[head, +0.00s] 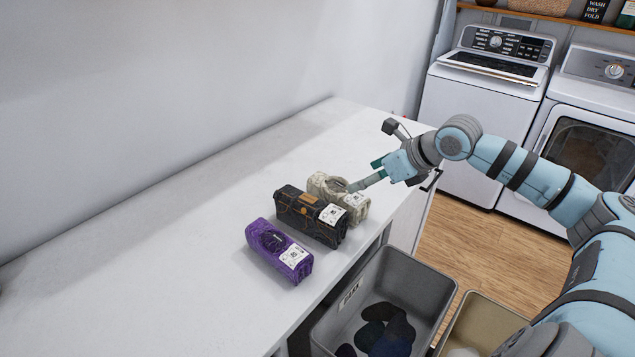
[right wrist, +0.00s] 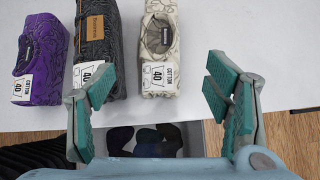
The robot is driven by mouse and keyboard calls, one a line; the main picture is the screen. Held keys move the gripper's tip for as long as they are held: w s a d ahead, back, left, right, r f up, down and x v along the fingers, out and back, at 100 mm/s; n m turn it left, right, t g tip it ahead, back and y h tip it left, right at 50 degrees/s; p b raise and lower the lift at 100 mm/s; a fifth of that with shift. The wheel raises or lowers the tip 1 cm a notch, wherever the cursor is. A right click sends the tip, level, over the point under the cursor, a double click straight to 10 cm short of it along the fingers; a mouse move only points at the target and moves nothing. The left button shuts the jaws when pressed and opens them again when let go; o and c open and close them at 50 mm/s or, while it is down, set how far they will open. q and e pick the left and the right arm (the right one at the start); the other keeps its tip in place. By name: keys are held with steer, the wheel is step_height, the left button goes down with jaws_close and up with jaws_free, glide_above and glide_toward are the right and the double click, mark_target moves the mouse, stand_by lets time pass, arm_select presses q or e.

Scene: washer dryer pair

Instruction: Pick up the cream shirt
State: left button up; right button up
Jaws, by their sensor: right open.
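The cream shirt (head: 325,187) is a folded, patterned bundle with a white label, lying on the white counter at the far end of a row of folded clothes. In the right wrist view the cream shirt (right wrist: 160,45) lies ahead of the fingers, between their lines and nearer the left finger. My right gripper (head: 366,172) is beside the cream shirt in the head view, partly overlapping it. In the right wrist view the right gripper (right wrist: 162,90) is open with nothing between its teal pads. My left gripper is not in view.
A black folded garment (head: 308,218) sits close beside the cream shirt, then a purple one (head: 275,250). A grey bin (head: 424,284) holding dark clothes stands below the counter's front edge, with a tan bin (head: 486,322) beside it. The counter (head: 180,240) is clear at the left.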

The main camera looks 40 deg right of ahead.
mark_target(337, 196)
steer(key=shift+w, duration=0.4)
steer(key=shift+f+p, duration=0.1)
steer(key=shift+p, duration=0.35)
steer(key=x, duration=0.2)
steer(key=p+x, duration=0.1)
steer(key=x, duration=0.1)
steer(key=shift+s+a+f, duration=0.15)
steer(key=shift+a+f, duration=0.1)
steer(key=x, duration=0.8)
steer(key=shift+s+d+f, duration=0.3)
steer(key=shift+s+f, duration=0.05)
steer(key=shift+f, duration=0.05)
steer(key=shift+w+f, duration=0.25)
steer(key=shift+w, duration=0.05)
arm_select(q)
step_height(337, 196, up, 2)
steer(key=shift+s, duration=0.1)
arm_select(e)
steer(key=c, duration=1.4)
steer(key=shift+r, duration=0.1)
